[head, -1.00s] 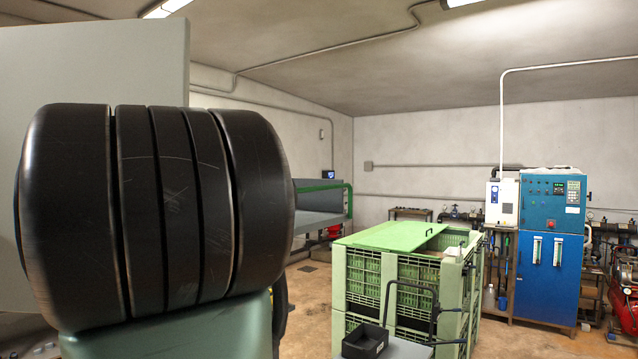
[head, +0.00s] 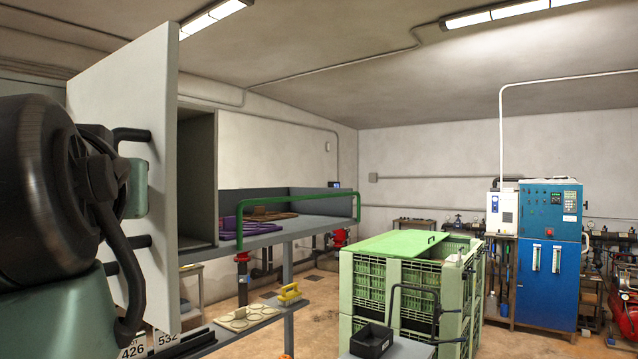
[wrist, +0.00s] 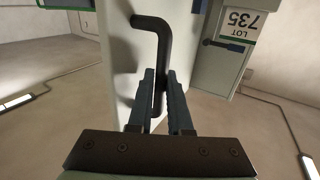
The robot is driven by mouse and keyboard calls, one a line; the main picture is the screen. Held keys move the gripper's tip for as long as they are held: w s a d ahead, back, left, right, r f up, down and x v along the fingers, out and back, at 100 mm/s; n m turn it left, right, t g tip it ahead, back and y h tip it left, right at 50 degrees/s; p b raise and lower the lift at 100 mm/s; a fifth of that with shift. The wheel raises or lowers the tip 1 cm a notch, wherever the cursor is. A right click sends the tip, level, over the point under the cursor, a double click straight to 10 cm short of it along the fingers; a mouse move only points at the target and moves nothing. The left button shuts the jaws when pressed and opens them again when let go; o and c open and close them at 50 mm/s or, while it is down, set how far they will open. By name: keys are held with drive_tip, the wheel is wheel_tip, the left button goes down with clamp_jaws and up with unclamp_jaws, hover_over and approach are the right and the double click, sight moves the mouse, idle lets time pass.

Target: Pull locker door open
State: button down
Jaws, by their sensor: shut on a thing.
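The grey locker door (head: 110,120) stands swung open at the left of the head view, with the locker's open side (head: 197,175) visible behind it. A black bar handle (head: 132,134) is on the door face; it also shows in the wrist view (wrist: 152,24). In the wrist view my gripper (wrist: 161,80) has its two fingers closed around the handle's straight part. In the head view my dark arm covers the door's left part, and the fingertips are hard to make out.
A bench with a green rail (head: 300,202) extends right of the locker. A green crate (head: 395,290) and a black bin (head: 372,341) stand to the right. A panel labelled LOT 735 (wrist: 238,20) shows upside down in the wrist view.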

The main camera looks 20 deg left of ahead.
drive_tip(key=shift+s+a+r, duration=0.1)
drive_tip(key=shift+r, duration=0.05)
drive_tip(key=c, duration=1.1)
unclamp_jaws()
drive_tip(key=shift+o, duration=1.3)
drive_tip(key=shift+a, duration=0.2)
drive_tip(key=shift+d+f, duration=0.2)
drive_tip(key=shift+d, duration=0.05)
